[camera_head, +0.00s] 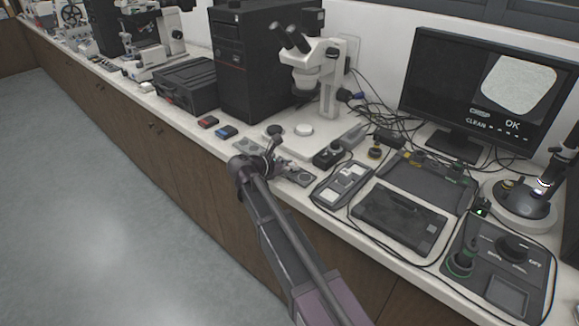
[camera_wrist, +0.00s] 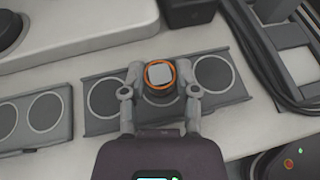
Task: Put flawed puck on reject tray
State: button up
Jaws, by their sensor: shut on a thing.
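My gripper (camera_wrist: 159,82) is shut on a dark round puck (camera_wrist: 160,74) with an orange ring and a pale grey square face. The puck is over the middle recess of a grey tray (camera_wrist: 222,101) with round, white-ringed recesses. I cannot tell whether it touches the tray. The side recesses look empty. A second similar grey tray (camera_wrist: 67,125) lies to the left, its visible recesses empty. No label tells me which is the reject tray. In the head view my gripper (camera_head: 272,158) is at the bench's front edge near the tray (camera_head: 300,176); the puck is unclear there.
A stereo microscope (camera_head: 325,75) stands behind on the white bench. Right of the gripper are a device with pale inserts (camera_head: 345,184), a black panel (camera_head: 400,218) and a control box (camera_head: 500,265). Cables (camera_wrist: 258,52) run close to the tray's right. A monitor (camera_head: 470,85) reads "CLEAN" and "OK".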

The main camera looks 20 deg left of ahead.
jog(key=shift+f, duration=0.2)
jog(key=o, duration=0.9)
jog(key=shift+r, duration=0.2)
jog(key=shift+s+r, duration=0.1)
jog(key=shift+s+a+r, duration=0.15)
jog(key=shift+s+a, duration=0.1)
jog(key=shift+p+v, duration=2.3)
jog(key=shift+v, duration=3.25)
